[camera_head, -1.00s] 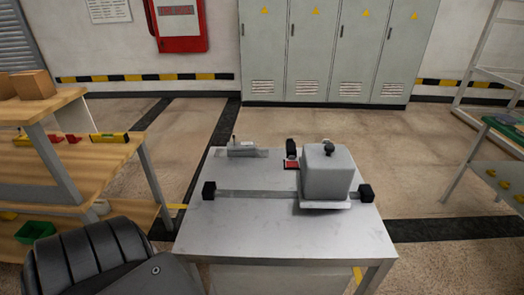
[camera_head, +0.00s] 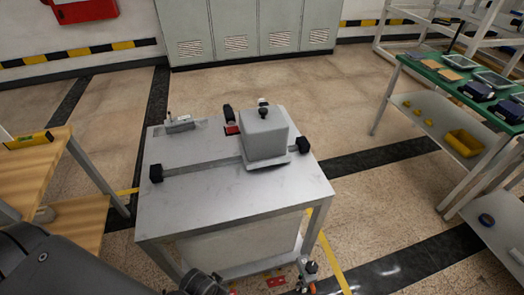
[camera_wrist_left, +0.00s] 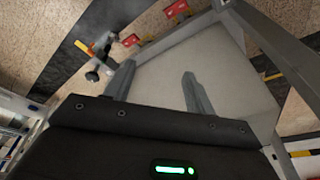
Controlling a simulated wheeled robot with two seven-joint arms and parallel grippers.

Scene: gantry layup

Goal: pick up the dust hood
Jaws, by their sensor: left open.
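The dust hood (camera_head: 263,137) is a grey box-shaped cover with a dark knob on top. In the head view it sits on a flat plate towards the right of the metal table (camera_head: 215,205). My left gripper (camera_wrist_left: 157,88) shows in the left wrist view with its two fingers apart and nothing between them. A pale panel lies behind the fingers. The hood is not visible in that view. My left arm enters the head view at the lower left, short of the table and well away from the hood. My right gripper is out of view.
A rail with black end blocks (camera_head: 156,173) crosses the table beside the hood. A small grey device (camera_head: 180,124) stands at the back left, and the table's front is clear. A wooden bench (camera_head: 35,175) stands left and a green-topped bench (camera_head: 440,72) right.

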